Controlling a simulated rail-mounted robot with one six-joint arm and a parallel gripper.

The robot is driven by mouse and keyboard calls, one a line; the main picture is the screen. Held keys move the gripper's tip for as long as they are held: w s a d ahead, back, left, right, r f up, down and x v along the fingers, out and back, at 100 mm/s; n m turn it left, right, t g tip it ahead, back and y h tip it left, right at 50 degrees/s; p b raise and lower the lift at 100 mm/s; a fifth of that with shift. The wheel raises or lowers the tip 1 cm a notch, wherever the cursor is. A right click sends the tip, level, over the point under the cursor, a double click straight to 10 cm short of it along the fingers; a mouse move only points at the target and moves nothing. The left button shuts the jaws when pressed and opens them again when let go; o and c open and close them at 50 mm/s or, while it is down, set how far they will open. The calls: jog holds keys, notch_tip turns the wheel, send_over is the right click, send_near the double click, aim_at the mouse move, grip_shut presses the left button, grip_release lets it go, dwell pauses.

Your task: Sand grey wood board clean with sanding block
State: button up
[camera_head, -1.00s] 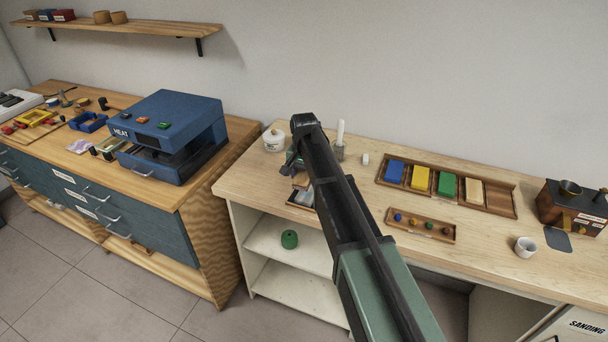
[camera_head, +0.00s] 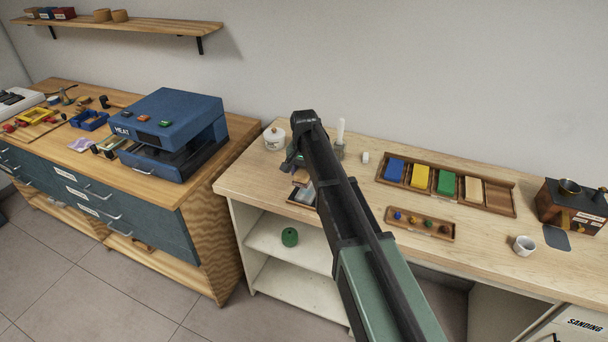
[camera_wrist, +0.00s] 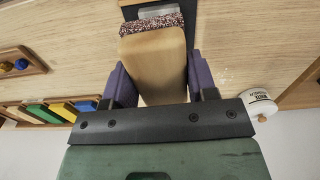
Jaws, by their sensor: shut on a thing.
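My gripper (camera_wrist: 158,78) is shut on the sanding block (camera_wrist: 155,62), a pale wooden block with a dark reddish speckled pad along its far edge. In the wrist view the block sits between the purple fingers. Just beyond the pad lies a grey piece (camera_wrist: 158,11) in a dark tray (camera_wrist: 130,12), probably the grey wood board; most of it is hidden by the block. In the head view my gripper (camera_head: 297,160) is over the left part of the light bench, partly hidden by my arm. The tray (camera_head: 298,197) shows below it. Contact between pad and board cannot be told.
A lidded white jar (camera_head: 274,138) stands close left of my gripper. A white candle-like stick (camera_head: 340,131) stands behind my arm. A wooden rack (camera_head: 500,197) with coloured blocks, a tray of small knobs (camera_head: 396,222) and a white cup (camera_head: 523,246) are to the right.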

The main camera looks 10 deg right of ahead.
aim_at(305, 195)
jog(key=shift+f+b, duration=3.7)
jog(key=shift+f, duration=0.1)
jog(key=shift+w+d+r, duration=0.25)
jog(key=shift+w+d, duration=0.15)
jog(key=shift+w, duration=0.25)
jog(key=shift+w+d, duration=0.65)
jog(key=shift+w, duration=0.3)
jog(key=shift+s+a, duration=0.45)
jog(key=shift+s, duration=0.25)
jog(key=shift+s+a, duration=0.4)
jog(key=shift+s, duration=0.3)
jog(key=shift+s+a+r+p, duration=0.1)
jog(key=shift+s+r+p, duration=0.05)
jog(key=shift+r+p, duration=0.3)
jog(key=shift+s+a+r+p, duration=0.1)
jog(key=shift+r+p, duration=0.15)
jog(key=shift+p, duration=0.25)
notch_tip(305, 195, up, 6)
jog(key=p, duration=0.6)
